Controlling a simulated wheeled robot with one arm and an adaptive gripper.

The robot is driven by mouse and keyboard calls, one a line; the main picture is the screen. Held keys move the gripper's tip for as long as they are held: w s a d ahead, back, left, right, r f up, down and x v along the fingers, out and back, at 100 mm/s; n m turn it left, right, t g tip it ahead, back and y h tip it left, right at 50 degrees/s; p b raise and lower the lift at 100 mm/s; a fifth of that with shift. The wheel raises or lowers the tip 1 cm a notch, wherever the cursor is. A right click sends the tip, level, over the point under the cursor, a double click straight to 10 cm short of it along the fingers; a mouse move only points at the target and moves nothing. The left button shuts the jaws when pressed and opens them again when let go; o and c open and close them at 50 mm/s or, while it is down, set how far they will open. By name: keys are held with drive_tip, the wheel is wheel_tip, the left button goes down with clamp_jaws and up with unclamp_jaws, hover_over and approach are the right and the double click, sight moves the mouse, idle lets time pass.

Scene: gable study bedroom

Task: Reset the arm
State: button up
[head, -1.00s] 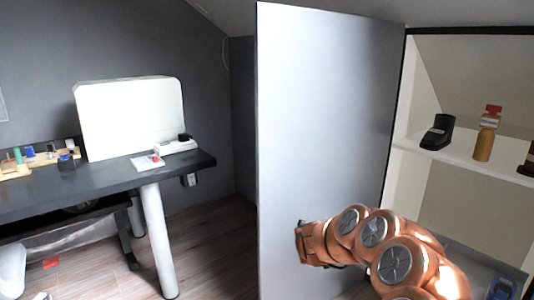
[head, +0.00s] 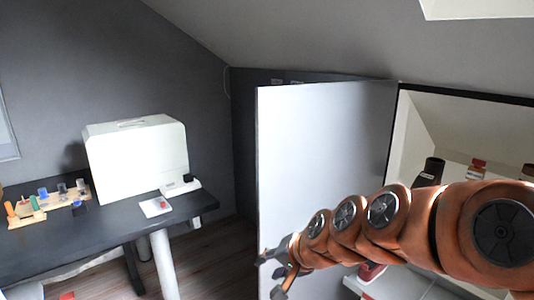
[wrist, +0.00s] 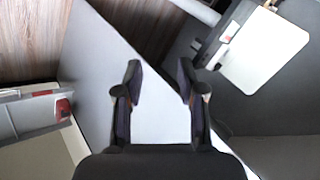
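My orange arm reaches in from the right in the head view, across the open shelf cupboard. My gripper (head: 270,275) is at its left end, in front of the light grey cabinet door (head: 318,150). In the wrist view my gripper (wrist: 159,82) has its two dark fingers spread apart with nothing between them. The door (wrist: 95,65) lies beyond the fingers there; I cannot tell the exact gap.
A dark desk (head: 110,232) stands at the left with a white box-shaped case (head: 138,160) and a wooden holder (head: 48,208). The open cupboard at the right holds a black object (head: 431,170) on its shelf. Wooden floor (head: 215,262) shows between desk and door.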

drive_tip(key=s+d+r+n+g+h+p, duration=0.1)
drive_tip(key=s+d, duration=0.4)
drive_tip(key=s, duration=0.5)
drive_tip(key=s+d+r+n+g+h+p, duration=0.1)
drive_tip(key=s+d+r+g+h+p, duration=0.1)
drive_tip(key=s+d+p, duration=0.4)
drive_tip(key=s+d+r+n+g+h+p, duration=0.2)
drive_tip(key=s+d, duration=0.4)
drive_tip(key=s, duration=0.7)
drive_tip(key=g+h+p, duration=0.1)
drive_tip(key=g, duration=0.1)
drive_tip(key=shift+s+r+g, duration=0.25)
drive_tip(key=shift+s+g, duration=0.1)
drive_tip(key=shift+g, duration=0.05)
